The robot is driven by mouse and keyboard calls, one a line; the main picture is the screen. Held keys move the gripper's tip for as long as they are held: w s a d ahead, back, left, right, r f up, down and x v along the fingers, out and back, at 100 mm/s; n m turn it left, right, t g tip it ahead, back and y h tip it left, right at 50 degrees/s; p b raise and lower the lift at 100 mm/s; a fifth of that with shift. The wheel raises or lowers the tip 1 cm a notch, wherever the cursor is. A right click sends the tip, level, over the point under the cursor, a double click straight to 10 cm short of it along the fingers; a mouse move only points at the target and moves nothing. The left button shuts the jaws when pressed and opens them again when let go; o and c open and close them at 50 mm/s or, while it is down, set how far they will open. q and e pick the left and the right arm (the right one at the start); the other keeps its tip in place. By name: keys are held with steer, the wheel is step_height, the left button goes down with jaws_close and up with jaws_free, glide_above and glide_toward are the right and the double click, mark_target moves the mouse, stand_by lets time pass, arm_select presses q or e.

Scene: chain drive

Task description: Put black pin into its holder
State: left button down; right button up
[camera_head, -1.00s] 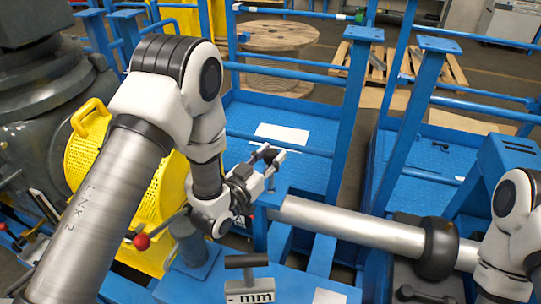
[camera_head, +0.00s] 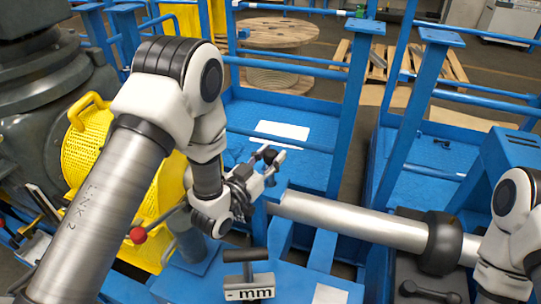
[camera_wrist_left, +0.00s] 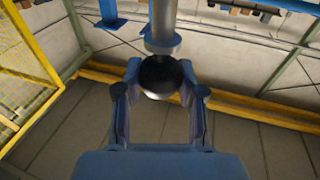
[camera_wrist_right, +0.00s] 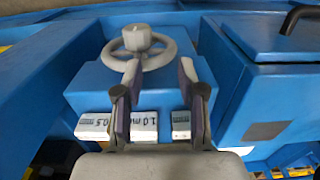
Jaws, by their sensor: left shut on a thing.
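My left gripper (camera_head: 270,158) is shut on a small black round-ended thing, likely the black pin (camera_head: 268,153), held in the air above the blue frame. In the left wrist view the dark round end (camera_wrist_left: 162,78) sits between the fingers, with a grey shaft (camera_wrist_left: 163,25) running up from it. My right gripper (camera_wrist_right: 155,95) shows only in its wrist view, open and empty, over white labelled blocks (camera_wrist_right: 143,126) on a blue machine. I cannot tell which part is the pin's holder.
A yellow perforated guard (camera_head: 88,145) and a red-knobbed lever (camera_head: 137,235) are near my left arm. A black T-handle stands on a white block marked mm (camera_head: 249,288). Blue posts (camera_head: 355,100) rise behind. A grey handwheel (camera_wrist_right: 139,48) is ahead of my right gripper.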

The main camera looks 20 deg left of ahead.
arm_select(q)
steer(key=shift+f+b, duration=1.05)
steer(key=shift+f, duration=0.25)
steer(key=shift+f, duration=0.2)
steer(key=shift+f+b, duration=0.15)
steer(key=shift+b, duration=0.15)
steer(key=shift+f, duration=0.2)
steer(key=shift+f+b, duration=0.8)
steer(key=shift+f, duration=0.05)
steer(key=c, duration=0.6)
jaws_free()
